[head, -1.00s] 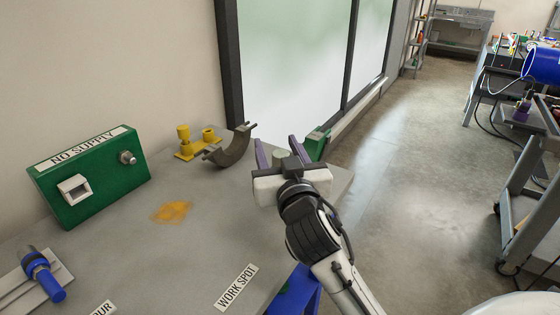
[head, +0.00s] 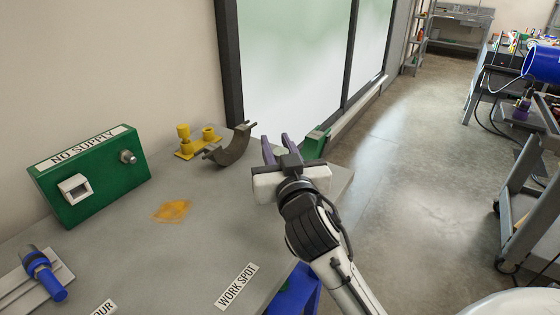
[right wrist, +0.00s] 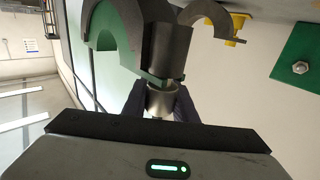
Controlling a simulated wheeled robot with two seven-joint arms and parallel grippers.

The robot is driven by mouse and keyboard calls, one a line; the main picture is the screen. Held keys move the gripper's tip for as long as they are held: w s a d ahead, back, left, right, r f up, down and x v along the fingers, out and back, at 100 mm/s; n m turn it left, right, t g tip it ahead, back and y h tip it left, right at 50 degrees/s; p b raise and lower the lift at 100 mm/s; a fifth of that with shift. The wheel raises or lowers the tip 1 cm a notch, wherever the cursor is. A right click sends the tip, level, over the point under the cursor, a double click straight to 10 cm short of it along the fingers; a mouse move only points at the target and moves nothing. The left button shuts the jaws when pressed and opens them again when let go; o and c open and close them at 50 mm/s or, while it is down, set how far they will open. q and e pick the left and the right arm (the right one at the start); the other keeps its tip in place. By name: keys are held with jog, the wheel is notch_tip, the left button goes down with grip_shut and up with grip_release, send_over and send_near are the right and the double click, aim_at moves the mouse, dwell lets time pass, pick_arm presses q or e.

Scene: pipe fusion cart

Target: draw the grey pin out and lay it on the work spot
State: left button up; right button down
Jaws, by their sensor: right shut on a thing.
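The grey pin (right wrist: 160,101) shows in the right wrist view as a short, pale metal cylinder. My right gripper (right wrist: 160,104) has its dark fingers shut around it. The pin's far end meets a dark block of the green and dark curved clamp (right wrist: 165,48); I cannot tell how deep it sits. In the head view my right gripper (head: 277,149) is at the table's far right end, where its own fingers hide the pin. Part of the green clamp (head: 316,143) shows just right of it. The WORK SPOT label (head: 237,287) lies at the table's front. My left gripper is not in view.
A dark half-ring (head: 231,147) and a yellow fitting (head: 196,142) stand left of the gripper. A green NO SUPPLY box (head: 92,177) and a blue-handled part (head: 43,273) are further left. An orange patch (head: 172,211) marks the grey table (head: 205,245). The middle is clear.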

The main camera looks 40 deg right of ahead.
notch_tip(320, 180, up, 7)
jog(key=p, duration=0.6)
jog(key=shift+f, duration=0.15)
dwell(0.6)
